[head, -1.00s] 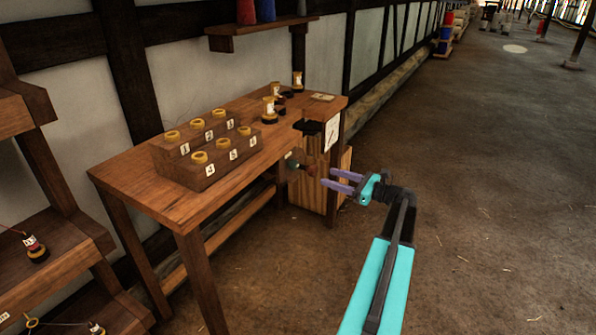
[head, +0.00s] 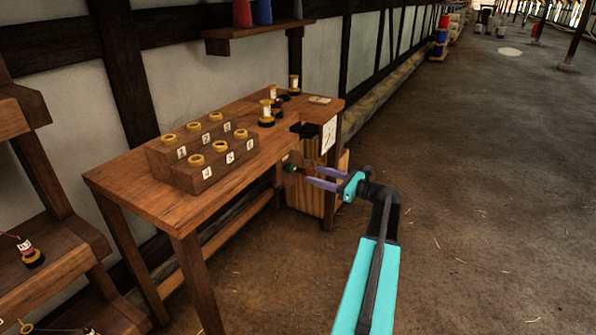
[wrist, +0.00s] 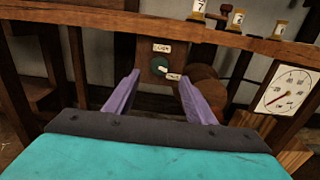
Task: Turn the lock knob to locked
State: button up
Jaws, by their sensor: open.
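The lock knob (wrist: 158,66) is a round dark green knob on a brown wooden panel (wrist: 147,55) under the bench edge, seen between my fingers in the wrist view. Small white labels sit above it and at its lower right; their words are too small to read surely. In the head view the knob (head: 289,168) is small, at the bench's front edge. My gripper (head: 310,177) has two purple fingers and is open and empty. It also shows in the wrist view (wrist: 158,92), its fingers on either side of the knob and apparently short of it.
The wooden bench (head: 140,190) carries a stepped rack (head: 205,172) with several numbered yellow rings. A white dial (wrist: 287,89) hangs to the right of the knob. A reddish-brown round part (wrist: 203,85) sits close by the right finger. Open floor lies to the right.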

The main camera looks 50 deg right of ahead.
aim_at(293, 168)
jog(key=x, duration=0.9)
jog(key=shift+b, duration=0.3)
jog(key=shift+s, duration=0.1)
jog(key=c, duration=1)
